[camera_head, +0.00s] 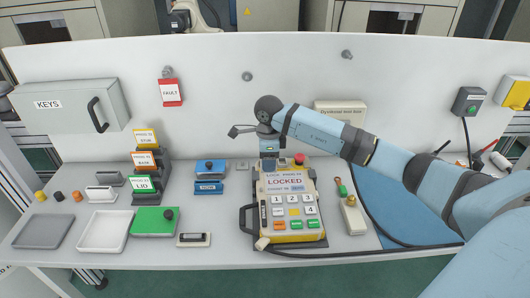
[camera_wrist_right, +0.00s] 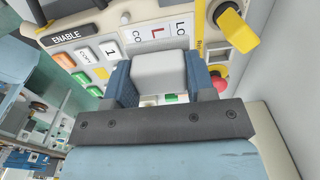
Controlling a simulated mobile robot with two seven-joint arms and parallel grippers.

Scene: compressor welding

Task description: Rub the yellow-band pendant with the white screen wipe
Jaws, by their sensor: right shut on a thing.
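The pendant (camera_head: 290,232) with yellow edging lies on the bench in the middle of the head view. Its screen reads LOCKED, with number and coloured keys below and a red stop button at its top right. It also shows upside down in the right wrist view (camera_wrist_right: 92,32). My right gripper (camera_head: 268,162) is over the pendant's top left end, pointing down. In the right wrist view its blue fingers are shut on the white screen wipe (camera_wrist_right: 160,70), a pale block. I cannot tell whether the wipe touches the pendant. My left gripper is not in view.
A black cable runs from the pendant along the front edge. Left of it are blue boxes (camera_head: 209,188), a green box (camera_head: 154,228), a white tray (camera_head: 103,243) and a grey tray (camera_head: 43,244). A pale device (camera_head: 353,218) stands close on the right, beside a blue mat (camera_head: 400,208).

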